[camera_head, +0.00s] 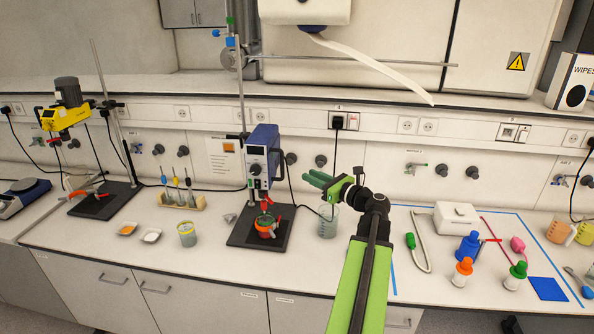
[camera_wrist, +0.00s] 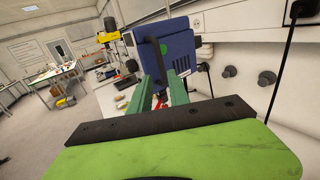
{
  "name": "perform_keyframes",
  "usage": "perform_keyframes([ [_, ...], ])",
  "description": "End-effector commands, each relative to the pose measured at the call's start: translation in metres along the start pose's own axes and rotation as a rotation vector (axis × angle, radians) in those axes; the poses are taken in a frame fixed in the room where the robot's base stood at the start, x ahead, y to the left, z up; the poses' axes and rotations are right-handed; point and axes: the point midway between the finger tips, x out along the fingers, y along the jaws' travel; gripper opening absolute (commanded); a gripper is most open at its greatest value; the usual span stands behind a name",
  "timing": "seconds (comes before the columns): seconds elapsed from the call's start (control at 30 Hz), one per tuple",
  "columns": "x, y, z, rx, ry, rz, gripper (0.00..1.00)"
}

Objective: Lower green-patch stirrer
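The blue stirrer (camera_head: 262,155) is clamped on an upright rod above a black base plate (camera_head: 240,236). In the wrist view the stirrer (camera_wrist: 185,50) fills the top middle, and a round green patch (camera_wrist: 173,44) shows on its side. Below it a small pot (camera_head: 266,228) with an orange-red clamp stands on the base. My gripper (camera_head: 308,178) is to the right of the stirrer, apart from it, lower than its top, with green fingers pointing left. In the wrist view my gripper (camera_wrist: 163,80) has a gap between its fingers, with nothing held.
A glass beaker (camera_head: 328,222) stands below my gripper, right of the base plate. A yellow stirrer (camera_head: 65,115) is on another stand at left. A tube rack (camera_head: 180,200) and a tub (camera_head: 187,234) are between them. Coloured bottles (camera_head: 467,247) are at right.

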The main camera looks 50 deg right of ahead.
Motion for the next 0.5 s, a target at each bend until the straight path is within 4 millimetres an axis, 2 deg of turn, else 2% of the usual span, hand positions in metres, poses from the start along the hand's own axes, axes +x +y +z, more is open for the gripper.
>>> perform_keyframes([
  [0.03, -0.011, 0.001, 0.0, 0.0, 0.0, -0.002, 0.22],
  [0.2, -0.031, 0.0, 0.0, 0.0, 0.0, 0.0, 0.22],
  [0.5, -0.035, 0.0, 0.0, 0.0, 0.0, 0.001, 0.22],
])
